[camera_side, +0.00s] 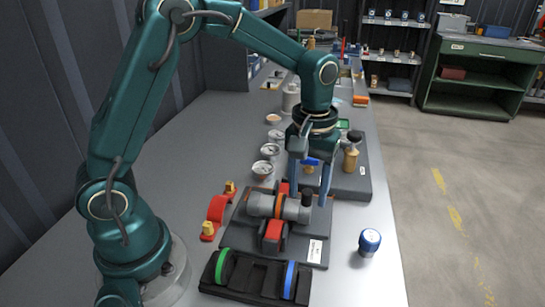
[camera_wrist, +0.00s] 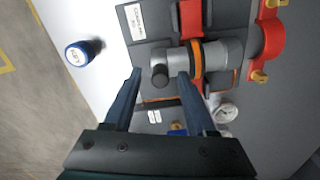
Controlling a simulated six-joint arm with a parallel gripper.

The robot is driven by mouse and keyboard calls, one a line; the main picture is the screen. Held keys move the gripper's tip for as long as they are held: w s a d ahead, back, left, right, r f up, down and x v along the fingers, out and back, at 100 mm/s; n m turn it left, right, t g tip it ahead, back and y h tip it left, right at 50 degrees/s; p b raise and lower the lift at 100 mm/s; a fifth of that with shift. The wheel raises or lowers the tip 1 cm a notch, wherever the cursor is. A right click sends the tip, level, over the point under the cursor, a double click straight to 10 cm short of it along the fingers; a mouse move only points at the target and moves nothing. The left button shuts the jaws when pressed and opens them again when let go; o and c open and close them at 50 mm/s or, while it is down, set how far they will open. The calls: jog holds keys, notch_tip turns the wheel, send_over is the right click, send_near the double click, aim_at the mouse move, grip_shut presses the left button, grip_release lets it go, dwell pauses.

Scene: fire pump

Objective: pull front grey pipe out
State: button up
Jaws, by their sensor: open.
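A grey pipe assembly lies on a dark base plate (camera_side: 243,221), with an orange ring (camera_side: 279,205) around its middle. Its front grey pipe (camera_side: 293,209), at the right end in the side view, carries a short dark stub (camera_wrist: 159,76). In the wrist view the front grey pipe (camera_wrist: 172,57) sits left of the ring. My gripper (camera_side: 307,203) is open and points down over this end. In the wrist view, the stub appears between my gripper's fingertips (camera_wrist: 160,73). I cannot tell whether either finger touches the pipe.
Red clamps (camera_side: 272,236) flank the pipe. A loose red half-clamp (camera_side: 216,208) lies to its left. A black holder with a green ring (camera_side: 222,266) and a blue ring (camera_side: 289,280) stands in front. A blue-topped stamp-like item (camera_side: 369,241) stands right. Gauges (camera_side: 263,169) lie behind.

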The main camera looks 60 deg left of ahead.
grip_shut()
jog(key=shift+r, duration=0.1)
dwell(1.2)
